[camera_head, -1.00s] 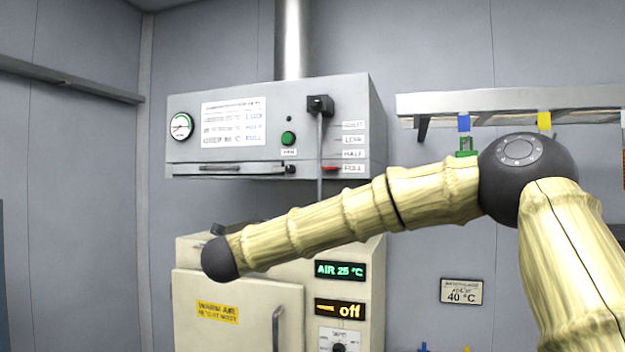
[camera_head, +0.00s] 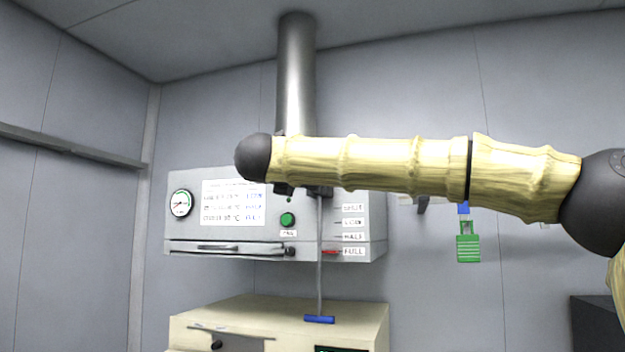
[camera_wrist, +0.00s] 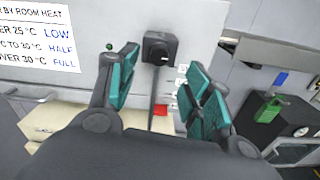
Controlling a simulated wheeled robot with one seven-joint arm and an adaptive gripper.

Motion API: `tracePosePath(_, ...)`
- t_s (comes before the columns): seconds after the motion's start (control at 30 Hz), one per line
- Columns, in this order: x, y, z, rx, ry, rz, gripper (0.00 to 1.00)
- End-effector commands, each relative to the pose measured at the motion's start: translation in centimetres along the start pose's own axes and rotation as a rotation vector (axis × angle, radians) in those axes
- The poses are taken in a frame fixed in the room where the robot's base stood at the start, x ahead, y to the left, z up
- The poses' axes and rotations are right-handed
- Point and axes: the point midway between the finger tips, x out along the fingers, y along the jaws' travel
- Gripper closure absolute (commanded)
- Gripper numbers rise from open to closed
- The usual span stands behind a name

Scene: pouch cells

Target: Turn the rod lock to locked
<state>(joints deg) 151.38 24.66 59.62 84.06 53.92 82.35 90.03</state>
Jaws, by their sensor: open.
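A black block (camera_wrist: 160,47) sits on the front of the grey hood box, with a thin rod (camera_head: 319,260) hanging below it. The rod ends in a blue handle (camera_head: 319,319). I cannot tell for certain whether this block is the rod lock. In the head view my arm covers most of the block. My gripper (camera_wrist: 160,68) is open and empty, its teal fingers apart to either side of the block in the wrist view. No contact is visible. A red pointer (camera_wrist: 160,110) shows by the rod, level with the FULL label (camera_head: 354,252) in the head view.
The hood box (camera_head: 180,235) also carries a gauge (camera_head: 181,203), a green button (camera_head: 287,219) and a handled front panel. A cream cabinet (camera_head: 250,312) stands below.

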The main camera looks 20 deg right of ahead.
Motion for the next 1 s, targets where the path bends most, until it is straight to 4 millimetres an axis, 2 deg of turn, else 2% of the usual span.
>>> tracePosePath(0.2,3.4,0.0,0.4,-0.001,0.001,-0.001,0.5)
tracePosePath(0.4,5.6,0.1,0.2,-0.002,0.001,0.0,0.5)
tracePosePath(0.6,6.6,0.0,0.1,-0.002,0.0,0.0,0.5)
tracePosePath(0.9,6.7,0.0,0.0,-0.002,0.0,0.0,0.5)
tracePosePath(1.0,6.7,0.0,0.0,-0.002,0.0,0.0,0.69)
